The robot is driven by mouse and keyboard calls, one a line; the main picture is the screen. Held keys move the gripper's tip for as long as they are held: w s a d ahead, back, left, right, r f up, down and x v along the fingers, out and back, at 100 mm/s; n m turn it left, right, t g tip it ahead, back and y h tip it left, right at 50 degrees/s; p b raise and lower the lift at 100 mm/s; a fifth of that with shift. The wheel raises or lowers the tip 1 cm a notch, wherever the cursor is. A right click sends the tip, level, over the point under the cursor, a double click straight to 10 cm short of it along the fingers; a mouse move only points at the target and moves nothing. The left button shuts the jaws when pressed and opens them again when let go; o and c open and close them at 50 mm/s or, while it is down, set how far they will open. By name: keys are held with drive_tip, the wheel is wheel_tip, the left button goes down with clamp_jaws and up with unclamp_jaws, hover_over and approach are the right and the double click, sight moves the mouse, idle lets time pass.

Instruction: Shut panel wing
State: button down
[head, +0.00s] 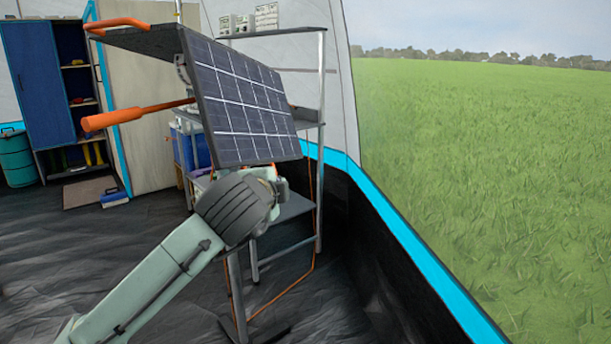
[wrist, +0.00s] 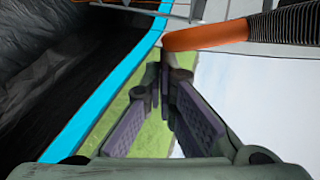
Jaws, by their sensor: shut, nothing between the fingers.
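A dark solar panel (head: 240,100) with a pale grid hangs steeply tilted on a stand in the head view. A flat dark panel section (head: 150,42) joins it near the top and reaches left, with an orange handle (head: 118,24) at its outer end. I cannot tell which section the task calls the wing. My forearm reaches up to the panel's lower edge, and the panel hides my gripper in the head view. In the wrist view my gripper (wrist: 162,78) is shut and empty. An orange bar (wrist: 210,38) crosses just beyond its fingertips; contact is unclear.
An orange-gripped rod (head: 135,114) sticks out left of the panel. A metal shelf rack (head: 320,130) stands behind it. The tent wall's blue edge strip (head: 400,230) runs along the right. A blue cabinet (head: 40,80) is far left. Open dark floor (head: 80,250) lies at left.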

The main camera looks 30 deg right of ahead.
drive_tip(key=w+a+f+m, duration=0.2)
drive_tip(key=w+a+f, duration=0.1)
drive_tip(key=w+a, duration=0.3)
drive_tip(key=shift+w+a+f, duration=0.2)
drive_tip(key=shift+w+a, duration=0.05)
drive_tip(key=shift+w, duration=0.35)
